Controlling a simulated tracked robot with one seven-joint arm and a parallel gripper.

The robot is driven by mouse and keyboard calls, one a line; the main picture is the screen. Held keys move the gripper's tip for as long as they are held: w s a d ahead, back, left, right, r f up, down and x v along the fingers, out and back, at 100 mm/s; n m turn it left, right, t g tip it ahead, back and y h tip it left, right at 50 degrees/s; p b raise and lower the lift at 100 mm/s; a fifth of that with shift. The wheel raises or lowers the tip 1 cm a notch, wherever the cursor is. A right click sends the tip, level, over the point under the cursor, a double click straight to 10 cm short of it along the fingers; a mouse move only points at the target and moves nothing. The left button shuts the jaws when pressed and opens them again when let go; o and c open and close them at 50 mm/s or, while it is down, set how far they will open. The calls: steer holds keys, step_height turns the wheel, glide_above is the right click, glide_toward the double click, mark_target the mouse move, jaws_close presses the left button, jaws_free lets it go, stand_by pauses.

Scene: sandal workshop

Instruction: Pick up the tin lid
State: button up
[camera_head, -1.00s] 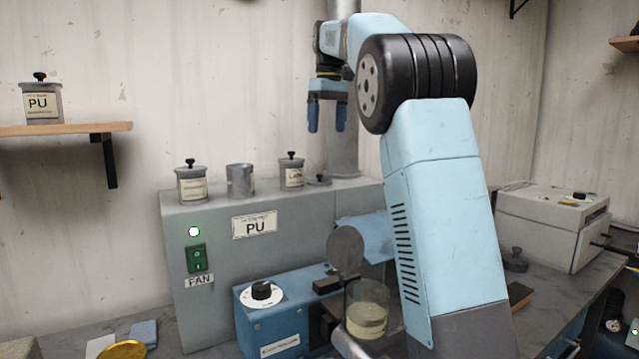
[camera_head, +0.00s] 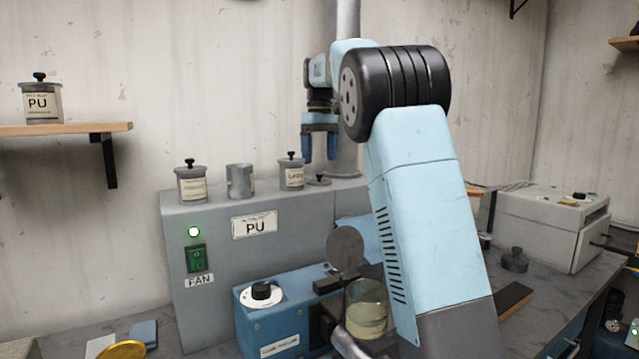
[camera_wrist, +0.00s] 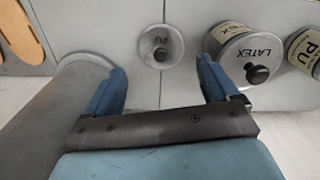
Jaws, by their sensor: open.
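A small grey tin lid (camera_head: 319,181) with a dark knob lies flat on top of the grey fan cabinet, right of the tin marked LATEX (camera_head: 291,176). My gripper (camera_head: 319,160) is open and empty, fingers pointing down above the lid. In the wrist view my gripper (camera_wrist: 162,68) has one finger on each side of the lid's position, and the lid appears just beyond the fingertips. No contact shows.
The LATEX tin (camera_wrist: 238,50) is close beside the right finger. A thick vertical grey pipe (camera_head: 346,110) rises from the cabinet (camera_head: 300,222) behind my gripper. An open tin (camera_head: 240,182) and another lidded tin (camera_head: 191,184) stand further left.

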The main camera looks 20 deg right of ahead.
mark_target(319, 179)
steer(key=shift+f, duration=2.95)
steer(key=c, duration=0.8)
steer(key=shift+r, duration=0.15)
